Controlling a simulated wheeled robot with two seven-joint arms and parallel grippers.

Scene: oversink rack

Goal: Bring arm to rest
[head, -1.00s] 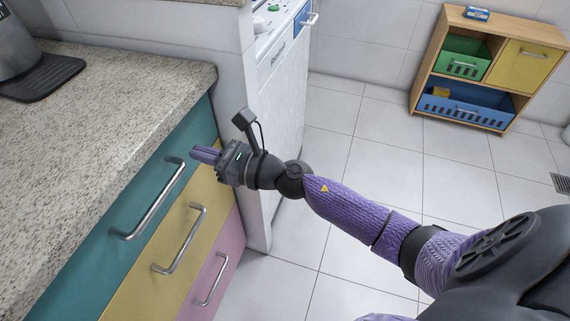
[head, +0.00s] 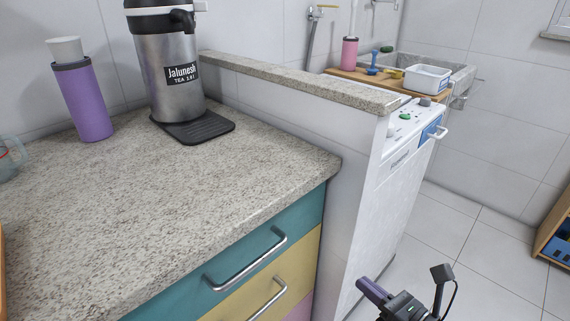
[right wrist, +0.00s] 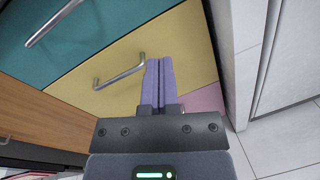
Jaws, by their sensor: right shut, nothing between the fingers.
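My right gripper (head: 373,291) is at the bottom edge of the head view, to the right of the drawer fronts and in front of the white partition wall. In the right wrist view its purple fingers (right wrist: 158,82) are together with nothing between them. They point toward the yellow drawer front (right wrist: 190,45), with its metal handle (right wrist: 118,72) to their left. I cannot tell from these views whether the fingertips touch the front. The left gripper shows in neither view.
The granite counter (head: 200,190) holds a steel tea dispenser (head: 170,70) and a purple bottle (head: 85,100). Teal drawer front (head: 295,225) is below it. A washing machine (head: 385,200) stands beyond the partition (head: 340,160).

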